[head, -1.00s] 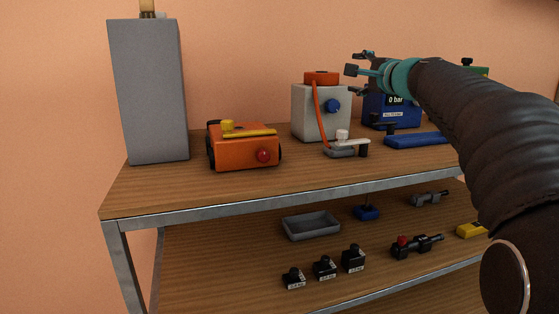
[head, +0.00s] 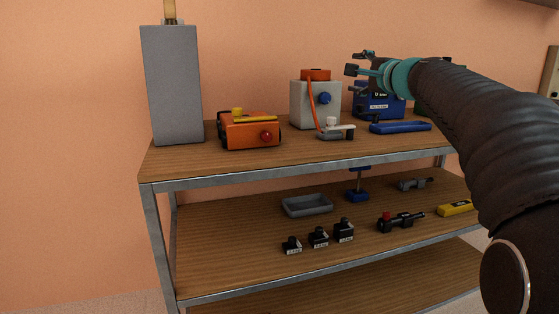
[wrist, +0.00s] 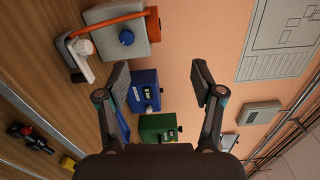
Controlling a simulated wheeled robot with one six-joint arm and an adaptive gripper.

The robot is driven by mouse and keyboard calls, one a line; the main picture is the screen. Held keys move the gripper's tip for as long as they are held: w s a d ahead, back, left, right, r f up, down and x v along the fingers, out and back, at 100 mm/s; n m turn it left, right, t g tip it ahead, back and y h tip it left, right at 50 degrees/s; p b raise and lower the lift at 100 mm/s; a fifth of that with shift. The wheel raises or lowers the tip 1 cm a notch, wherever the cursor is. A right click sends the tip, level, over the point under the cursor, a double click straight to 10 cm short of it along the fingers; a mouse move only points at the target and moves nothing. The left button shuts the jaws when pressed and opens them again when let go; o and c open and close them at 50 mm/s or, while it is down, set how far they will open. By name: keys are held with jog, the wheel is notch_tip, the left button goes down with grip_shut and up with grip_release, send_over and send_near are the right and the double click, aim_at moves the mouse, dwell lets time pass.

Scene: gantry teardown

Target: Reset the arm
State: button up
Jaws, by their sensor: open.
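My gripper (head: 358,63) is raised above the right part of the shelf's top board in the head view, at the end of my dark sleeved arm. Its fingers are apart and nothing is between them. In the wrist view the open fingers (wrist: 163,82) frame the orange wall, with a blue box with a display (wrist: 144,92) and a green box (wrist: 158,127) behind them. The blue box (head: 378,105) also shows in the head view, partly hidden by the gripper.
The shelf's top board (head: 220,165) carries a tall grey block (head: 173,85), an orange device (head: 250,132), a white box with an orange hose (head: 303,102) and a blue bar (head: 400,127). Below are a grey tray (head: 307,205), several black weights (head: 319,238) and a yellow tool (head: 455,208).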

jog(key=s+a+f+n+g+h, duration=0.1)
jog(key=s+f+n+g, duration=0.25)
jog(key=f, duration=0.65)
jog(key=s+a+f+n+g, duration=0.1)
jog(key=s+f+n+g, duration=0.25)
jog(key=f, duration=0.65)
jog(key=s+f+n+g+h, duration=0.1)
jog(key=s+f+n, duration=0.1)
jog(key=s+f, duration=0.4)
jog(key=s+a+f+n+g+h, duration=0.1)
jog(key=s+f, duration=0.6)
jog(key=s, duration=0.9)
jog(key=s+f+n+g+h, duration=0.2)
jog(key=s+f+n, duration=0.3)
jog(key=s, duration=0.7)
jog(key=shift+a+f+g+h+b, duration=0.15)
jog(key=shift+f+g+h+b, duration=0.2)
jog(key=shift+f, duration=0.45)
jog(key=shift+s, duration=0.1)
